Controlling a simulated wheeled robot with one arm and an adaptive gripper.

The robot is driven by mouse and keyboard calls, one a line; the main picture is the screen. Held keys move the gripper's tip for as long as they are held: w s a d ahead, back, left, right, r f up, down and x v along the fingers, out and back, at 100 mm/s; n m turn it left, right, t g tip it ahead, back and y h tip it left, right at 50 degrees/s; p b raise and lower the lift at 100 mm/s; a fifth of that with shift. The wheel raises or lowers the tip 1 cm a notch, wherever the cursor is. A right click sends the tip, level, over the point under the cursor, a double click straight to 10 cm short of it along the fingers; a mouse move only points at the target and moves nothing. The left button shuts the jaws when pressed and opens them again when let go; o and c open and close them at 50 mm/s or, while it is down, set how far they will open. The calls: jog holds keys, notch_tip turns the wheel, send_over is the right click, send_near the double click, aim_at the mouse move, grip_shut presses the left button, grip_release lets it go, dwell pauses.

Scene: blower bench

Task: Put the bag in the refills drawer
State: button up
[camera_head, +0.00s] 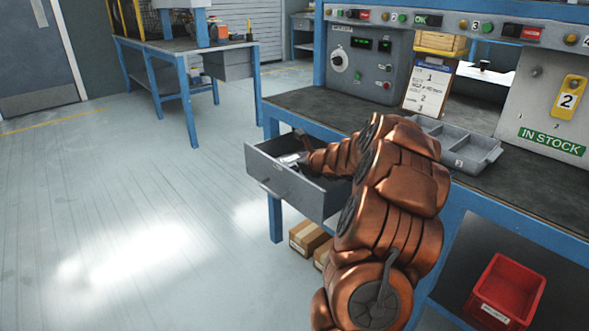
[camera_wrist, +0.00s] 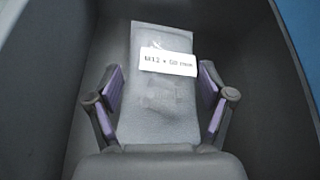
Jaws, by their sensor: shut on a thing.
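The pale, clear bag (camera_wrist: 155,105) with a white printed label fills the middle of the wrist view. My gripper (camera_wrist: 160,88) has a purple-padded finger on each side of it and is shut on it. In the head view, my copper arm reaches from the right into an open grey drawer (camera_head: 285,188) under the bench. My gripper (camera_head: 300,150) is inside the drawer's outline, partly hidden by the arm. The drawer's grey walls (camera_wrist: 75,85) surround the bag in the wrist view. I cannot tell if the bag touches the floor of the drawer.
A grey divided tray (camera_head: 470,148), a clipboard (camera_head: 428,90) and control boxes (camera_head: 365,65) stand on the bench. A red bin (camera_head: 510,290) sits on the lower shelf. Cardboard boxes (camera_head: 307,238) lie below the drawer. The floor at left is clear.

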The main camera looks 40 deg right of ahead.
dwell(0.3)
jog(key=o, duration=1.4)
jog(key=shift+f, duration=0.1)
jog(key=shift+o, duration=0.2)
jog(key=shift+s, duration=0.1)
jog(key=p+v, duration=0.4)
jog(key=v, duration=0.8)
